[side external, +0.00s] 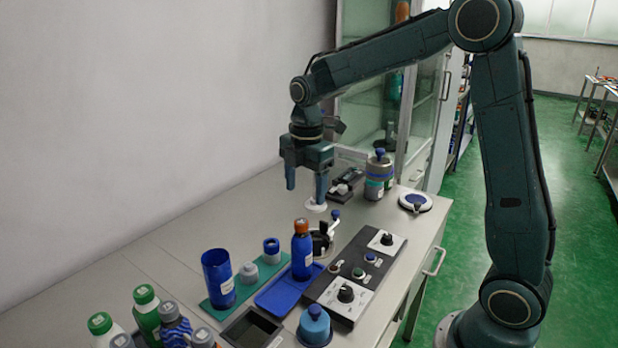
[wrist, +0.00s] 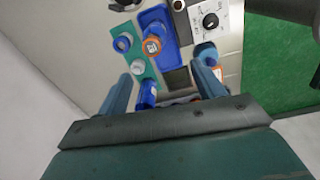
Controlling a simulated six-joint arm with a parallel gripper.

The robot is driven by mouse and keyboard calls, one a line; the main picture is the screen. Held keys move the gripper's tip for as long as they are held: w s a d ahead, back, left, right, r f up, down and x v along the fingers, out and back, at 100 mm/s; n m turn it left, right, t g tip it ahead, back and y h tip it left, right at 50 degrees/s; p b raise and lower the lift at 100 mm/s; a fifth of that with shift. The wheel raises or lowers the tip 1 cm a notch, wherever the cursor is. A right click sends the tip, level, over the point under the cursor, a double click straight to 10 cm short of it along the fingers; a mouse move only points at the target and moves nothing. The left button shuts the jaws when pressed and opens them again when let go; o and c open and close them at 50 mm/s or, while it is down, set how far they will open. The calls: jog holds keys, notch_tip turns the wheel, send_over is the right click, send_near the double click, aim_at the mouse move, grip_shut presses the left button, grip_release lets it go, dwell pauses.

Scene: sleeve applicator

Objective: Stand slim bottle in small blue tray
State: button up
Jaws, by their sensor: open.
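The slim bottle (side external: 302,252), dark blue with an orange cap, stands upright at the far end of the small blue tray (side external: 281,297). Its base appears to be inside the tray's rim. In the wrist view, the bottle's orange cap (wrist: 152,45) shows from above, over the blue tray (wrist: 159,17). My gripper (side external: 306,194) is open and empty, raised above the bench beyond the bottle and apart from it. In the wrist view, the two fingers of my gripper (wrist: 162,88) are spread with nothing held between them.
A green mat (side external: 216,305) with a blue cup (side external: 217,278) and grey-and-blue pieces lies left of the tray. A control panel (side external: 350,290) with knobs is on its right. Several green-capped bottles (side external: 146,312) and a blue-topped jar (side external: 314,325) stand in front. Bare bench lies at left.

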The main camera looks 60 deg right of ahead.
jog(key=s+a+r+m+t, duration=0.2)
jog(key=s+m, duration=0.6)
jog(key=s, duration=0.4)
jog(key=s+a+r+m+t, duration=0.3)
jog(key=s+m, duration=0.5)
jog(key=s, duration=0.3)
jog(key=shift+s+a+r+m, duration=0.3)
jog(key=shift+s+a+r, duration=0.15)
jog(key=shift+r, duration=0.25)
jog(key=shift+w, duration=0.1)
